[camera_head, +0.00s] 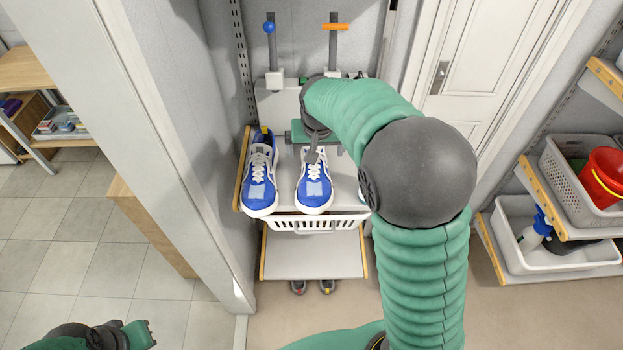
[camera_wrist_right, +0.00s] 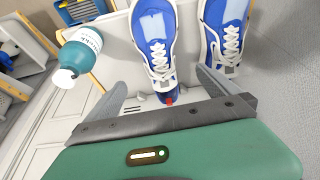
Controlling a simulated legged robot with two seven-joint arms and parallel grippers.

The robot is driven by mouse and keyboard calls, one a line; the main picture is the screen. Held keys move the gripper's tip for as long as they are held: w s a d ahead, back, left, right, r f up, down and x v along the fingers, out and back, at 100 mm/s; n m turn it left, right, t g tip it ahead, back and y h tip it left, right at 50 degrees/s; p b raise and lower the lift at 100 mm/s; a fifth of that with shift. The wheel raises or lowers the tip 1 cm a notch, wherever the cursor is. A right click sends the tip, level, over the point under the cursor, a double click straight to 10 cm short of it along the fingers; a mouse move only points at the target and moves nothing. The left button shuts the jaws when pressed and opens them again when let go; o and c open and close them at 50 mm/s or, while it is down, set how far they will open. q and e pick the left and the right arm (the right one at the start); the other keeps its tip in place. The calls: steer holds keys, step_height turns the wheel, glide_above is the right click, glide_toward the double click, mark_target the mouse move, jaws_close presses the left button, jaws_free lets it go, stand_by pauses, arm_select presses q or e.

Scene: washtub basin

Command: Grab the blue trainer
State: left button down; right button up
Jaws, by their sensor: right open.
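Two blue-and-white trainers stand side by side on a white shelf, the left one (camera_head: 259,180) and the right one (camera_head: 315,185), toes towards me. My right gripper (camera_head: 313,150) is at the heel end of the right trainer and partly hides it. In the wrist view my right gripper (camera_wrist_right: 162,84) is open, with the right trainer (camera_wrist_right: 155,38) ahead between its spread fingers; the trainer's heel has a red tab. The left trainer (camera_wrist_right: 226,30) is outside the fingers. I cannot tell whether the fingers touch anything. My left gripper (camera_head: 140,335) is at the bottom left, away from the shelf.
A teal bottle (camera_wrist_right: 82,52) stands near the right trainer. A white basket (camera_head: 320,222) hangs under the shelf front. A wall post is left of the shelf, a white door (camera_head: 490,55) right of it. Bins with a red bucket (camera_head: 603,178) stand at far right.

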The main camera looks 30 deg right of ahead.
glide_above(314, 168)
steer(key=s, duration=0.2)
steer(key=f, duration=1)
steer(key=shift+a+f, duration=0.3)
steer(key=x, duration=0.5)
steer(key=shift+a+p, duration=0.3)
steer(key=shift+p, duration=0.05)
steer(key=c, duration=1.5)
steer(key=shift+r, duration=0.1)
